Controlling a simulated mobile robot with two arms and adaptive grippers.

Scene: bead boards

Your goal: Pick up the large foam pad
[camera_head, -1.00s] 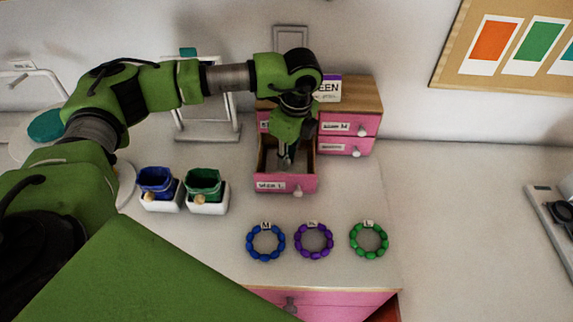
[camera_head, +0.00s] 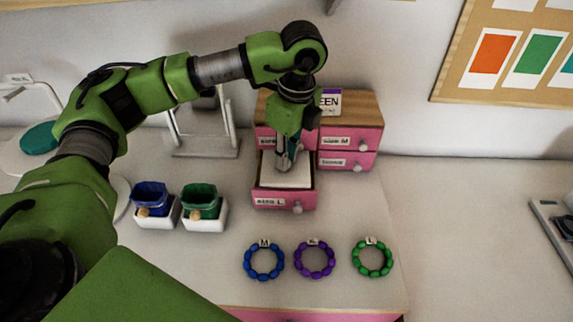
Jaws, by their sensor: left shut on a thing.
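The large foam pad (camera_head: 290,181) is a flat, pale, square-looking slab. It shows at the top of the open pink drawer labelled "size L" (camera_head: 268,201), at about the height of the drawer's rim, and covers most of its opening. My left gripper (camera_head: 284,167) points down over the drawer and is shut on the pad. Its fingertips are partly hidden, so the exact grip on the pad is hard to see. My right gripper is not in view.
The drawer belongs to a small wood-topped cabinet (camera_head: 363,110) with other shut pink drawers. In front lie blue (camera_head: 263,275), purple (camera_head: 314,275) and green (camera_head: 372,274) bead rings. Blue (camera_head: 151,198) and green (camera_head: 201,202) pouches stand in white holders at left. The table's right side is clear.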

